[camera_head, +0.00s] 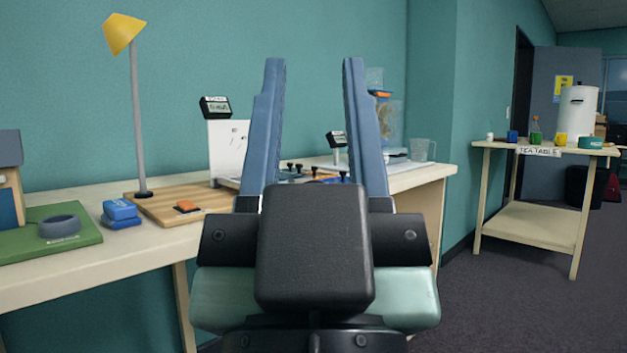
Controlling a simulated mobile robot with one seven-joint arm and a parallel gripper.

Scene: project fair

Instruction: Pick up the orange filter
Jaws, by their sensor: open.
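My gripper (314,64) is in the middle of the view, its two blue fingers upright, wide apart and empty. A small orange piece (187,206) with a dark edge lies on the wooden board (160,213) on the bench, left of my gripper. Another small orange item (380,94) shows behind the right finger, by a clear container (391,122) at the bench's far end. I cannot tell which of these is the orange filter. My gripper touches neither of them.
A yellow-shaded lamp (138,110) stands at the board's back edge. Blue blocks (121,211) and a green mat (40,241) with a dark ring (59,226) lie left. A clear jug (422,150) stands right. The tea table (540,222) is farther right, across open floor.

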